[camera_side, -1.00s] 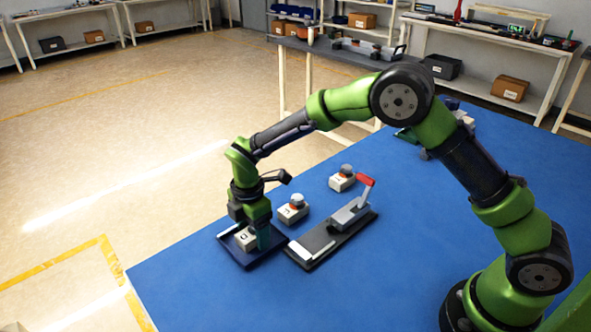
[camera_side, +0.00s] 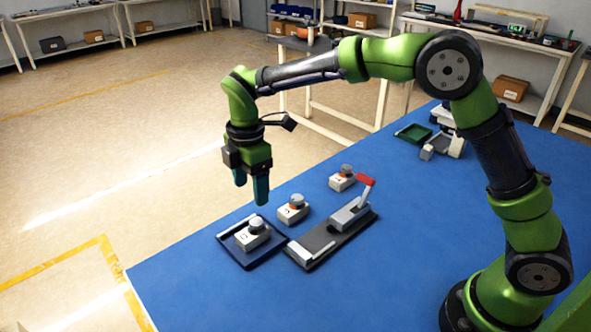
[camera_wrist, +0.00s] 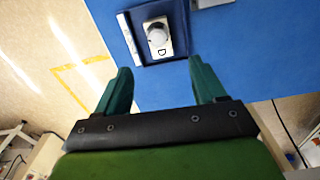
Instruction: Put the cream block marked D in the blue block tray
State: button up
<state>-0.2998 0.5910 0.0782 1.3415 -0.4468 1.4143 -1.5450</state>
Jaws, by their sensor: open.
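The cream block marked D (camera_side: 252,236), with a grey knob on top, sits upright inside the blue block tray (camera_side: 241,262) on the blue table. In the wrist view the block (camera_wrist: 159,47) shows its letter D, and the tray (camera_wrist: 177,12) has a pale strip along its left side. My gripper (camera_side: 252,190) hangs above the tray, clear of the block, with its teal fingers apart and nothing between them. The fingers also show in the wrist view (camera_wrist: 160,80).
Two other cream blocks with knobs (camera_side: 292,210) (camera_side: 342,179) stand right of the tray. A fixture with a red-handled lever (camera_side: 345,218) lies beside them. A green tray (camera_side: 413,134) and a grey-white device (camera_side: 445,143) stand at the far right. The front of the table is clear.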

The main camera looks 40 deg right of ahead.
jog(key=s+d+r+m+t, duration=0.2)
jog(key=s+d+r+m, duration=0.4)
jog(key=r, duration=0.2)
jog(key=s+d+r+m+t+y, duration=0.1)
jog(key=s+d+m+t, duration=0.1)
jog(key=s+d+m, duration=0.2)
jog(key=s+d+r+m+t, duration=0.1)
jog(key=s+d+m+t, duration=0.2)
jog(key=s+m, duration=0.8)
jog(key=shift+s+d+m+y, duration=0.3)
jog(key=shift+s+d+y, duration=0.15)
jog(key=shift+s, duration=0.65)
